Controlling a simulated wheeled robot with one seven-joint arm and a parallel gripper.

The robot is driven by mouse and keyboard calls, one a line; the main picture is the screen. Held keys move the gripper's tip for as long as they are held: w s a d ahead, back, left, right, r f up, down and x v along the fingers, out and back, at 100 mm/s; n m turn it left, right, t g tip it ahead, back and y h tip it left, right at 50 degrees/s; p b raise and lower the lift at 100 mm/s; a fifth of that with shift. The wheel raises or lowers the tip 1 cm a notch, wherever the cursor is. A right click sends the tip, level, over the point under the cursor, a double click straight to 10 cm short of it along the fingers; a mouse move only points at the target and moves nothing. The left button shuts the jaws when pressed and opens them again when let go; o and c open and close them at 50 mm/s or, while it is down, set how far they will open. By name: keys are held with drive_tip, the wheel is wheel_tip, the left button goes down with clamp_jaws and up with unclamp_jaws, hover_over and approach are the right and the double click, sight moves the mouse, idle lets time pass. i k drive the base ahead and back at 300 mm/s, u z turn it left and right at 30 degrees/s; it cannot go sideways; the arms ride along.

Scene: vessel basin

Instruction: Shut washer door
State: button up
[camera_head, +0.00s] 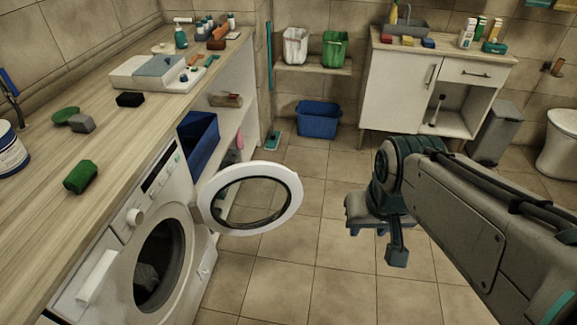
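The white front-loading washer (203,272) stands under the wooden counter at the lower left. Its round door (290,209), a white ring with a dark rim and clear centre, stands swung wide open, out to the right of the machine. The dark drum opening (160,262) is uncovered, with a greyish item inside. My gripper (378,232) hangs over the tiled floor to the right of the door, apart from it and touching nothing that I can see. Its fingers are small and partly hidden, so I cannot tell how far apart they are.
The counter (108,190) holds a green item (81,176), a grey sponge and other articles. A blue bin (200,139) sits in the shelf beyond the washer. Another blue basket (318,119) stands on the floor at the back. The floor between door and gripper is clear.

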sight(203, 211)
drive_tip(key=z, duration=0.05)
drive_tip(key=i, duration=3.9)
drive_tip(key=u, duration=3.65)
